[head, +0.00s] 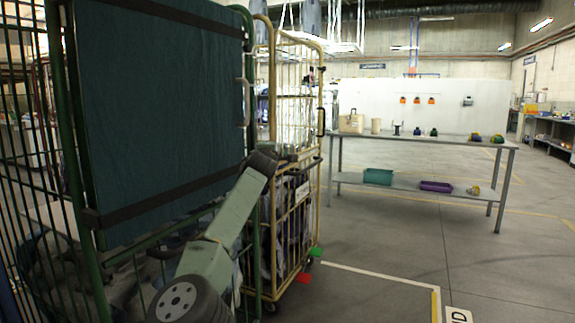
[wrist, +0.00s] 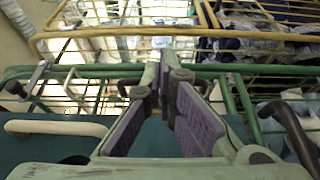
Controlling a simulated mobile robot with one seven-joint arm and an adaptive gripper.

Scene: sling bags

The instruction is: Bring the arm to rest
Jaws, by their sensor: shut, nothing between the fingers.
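In the wrist view my gripper (wrist: 166,80) is shut and empty, with its purple-padded fingers brought together at the tips. It points across the top of the green cage's teal panel (wrist: 60,150), toward the green top rail. In the head view my arm (head: 222,240) rises from the bottom, in front of the green cage trolley (head: 165,120), up to a dark joint near the yellow cage. I cannot make out the gripper in the head view.
A yellow cage trolley (head: 292,100) with dark bags stands just behind the green one and also shows in the wrist view (wrist: 200,33). A grey workbench (head: 425,141) with small items stands at the back right.

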